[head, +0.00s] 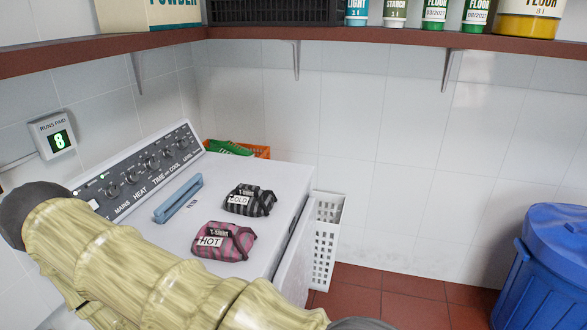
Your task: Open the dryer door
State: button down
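The dryer (275,185) is a white machine against the left wall, with a grey control panel (150,165) at its back marked MAINS, HEAT, TIME and COOL. I see its top from above. A white panel (296,245) shows steeply at its right front side; I cannot tell whether this is the door or whether it stands ajar. My arm crosses the lower left and hides part of the dryer. My gripper is out of view beyond the bottom edge.
A blue bin (545,270) is at the right. Red floor (405,295) between them is clear. A shelf (400,38) runs above.

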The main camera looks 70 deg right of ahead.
aim_at(292, 278)
jog(key=z, duration=2.25)
